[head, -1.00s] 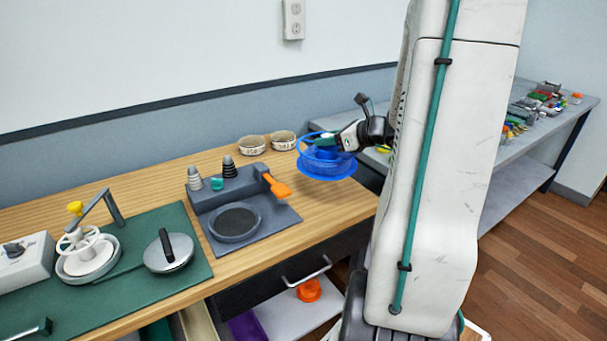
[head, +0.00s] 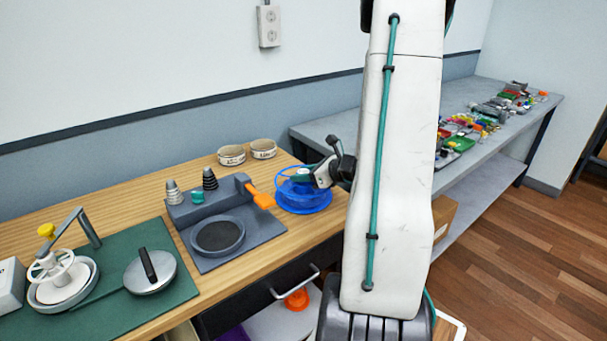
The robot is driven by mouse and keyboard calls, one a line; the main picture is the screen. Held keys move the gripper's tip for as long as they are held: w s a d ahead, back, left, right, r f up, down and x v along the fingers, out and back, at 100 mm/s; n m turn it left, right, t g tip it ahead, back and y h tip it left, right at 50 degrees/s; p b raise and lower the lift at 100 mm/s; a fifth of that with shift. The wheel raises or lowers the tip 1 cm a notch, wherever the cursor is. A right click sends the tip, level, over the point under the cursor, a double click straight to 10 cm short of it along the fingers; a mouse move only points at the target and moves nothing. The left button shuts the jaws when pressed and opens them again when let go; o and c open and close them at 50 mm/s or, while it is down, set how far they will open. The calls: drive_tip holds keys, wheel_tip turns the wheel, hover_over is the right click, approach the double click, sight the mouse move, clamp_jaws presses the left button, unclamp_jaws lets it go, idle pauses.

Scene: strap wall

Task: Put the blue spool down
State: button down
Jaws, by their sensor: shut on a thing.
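The blue spool (head: 304,196) is at the right end of the wooden workbench (head: 290,240), its flanges level. My gripper (head: 312,178) is shut on the spool at its upper part, coming in from the right. The spool's lower flange appears at or very near the bench top; I cannot tell whether it touches. The fingertips are small and partly hidden by the spool's upper rim.
A grey fixture with an orange lever (head: 260,198) stands just left of the spool. Two round tins (head: 247,152) sit behind it. A green mat (head: 120,270) with devices lies at left. A grey table (head: 480,140) with several small parts stands at right.

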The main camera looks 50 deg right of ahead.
drive_tip(key=c, duration=0.9)
unclamp_jaws()
drive_tip(key=shift+f, duration=0.15)
drive_tip(key=shift+o, duration=0.2)
